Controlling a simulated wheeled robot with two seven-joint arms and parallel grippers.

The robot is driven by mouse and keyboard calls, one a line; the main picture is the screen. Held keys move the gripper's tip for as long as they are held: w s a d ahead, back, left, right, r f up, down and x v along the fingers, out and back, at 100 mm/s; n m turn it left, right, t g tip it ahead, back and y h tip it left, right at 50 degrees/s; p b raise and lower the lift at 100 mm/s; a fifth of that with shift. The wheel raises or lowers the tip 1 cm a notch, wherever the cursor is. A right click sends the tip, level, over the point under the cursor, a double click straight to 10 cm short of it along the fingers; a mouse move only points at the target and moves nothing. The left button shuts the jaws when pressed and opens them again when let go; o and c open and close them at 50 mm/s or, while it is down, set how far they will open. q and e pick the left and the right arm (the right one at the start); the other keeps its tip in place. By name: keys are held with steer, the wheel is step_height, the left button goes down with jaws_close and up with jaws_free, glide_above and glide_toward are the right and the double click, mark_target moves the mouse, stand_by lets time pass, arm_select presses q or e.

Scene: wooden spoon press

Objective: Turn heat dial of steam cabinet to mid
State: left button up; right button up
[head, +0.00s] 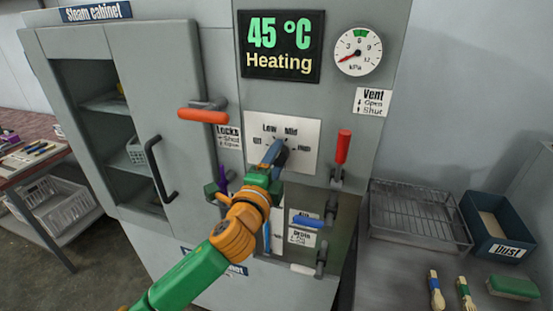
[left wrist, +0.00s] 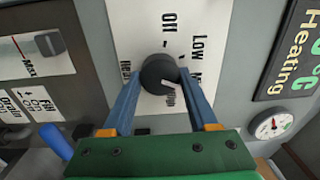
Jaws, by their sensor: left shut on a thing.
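The heat dial is a dark round knob (left wrist: 158,70) on a white plate (head: 311,130) marked Off, Low, Mid and a further label on the steam cabinet (head: 222,60). My left gripper (head: 273,155) reaches it from below in the head view and hides most of it. In the left wrist view, the blue fingers of the left gripper (left wrist: 153,85) are shut on the knob, one on each side. The exact dial setting is hard to read. The display (head: 282,47) reads 45 °C, Heating. My right gripper is not in view.
A red-handled lever (head: 342,147) stands right of the dial plate, and an orange door handle (head: 203,115) sticks out to its left. A blue-handled lever (head: 309,223) is below. A pressure gauge (head: 358,52) sits upper right. A wire rack (head: 420,212) stands on the right-hand counter.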

arm_select(q)
steer(key=o, duration=1.4)
steer(key=b+v, duration=0.2)
steer(key=v, duration=0.5)
steer(key=shift+f, duration=0.1)
